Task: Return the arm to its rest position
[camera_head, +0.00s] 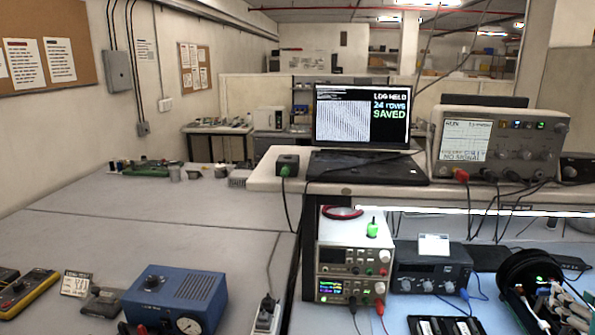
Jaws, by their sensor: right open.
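My right gripper (545,300) is at the lower right, over the pale blue bench mat. It shows as dark and cream parts, partly cut off by the picture edge. It is open, and I see nothing held in it. A black ring-shaped part with a small green light is right there, and I cannot tell its parts apart clearly. My left gripper is not in view. No sealed cylinder can be made out.
A laptop (362,125) reading "SAVED" and an oscilloscope (498,150) stand on the raised shelf (262,178). Below are stacked power supplies (352,262) and a dark instrument (432,270). A blue box with a gauge (175,300) sits on the left table (150,235), whose middle is clear.

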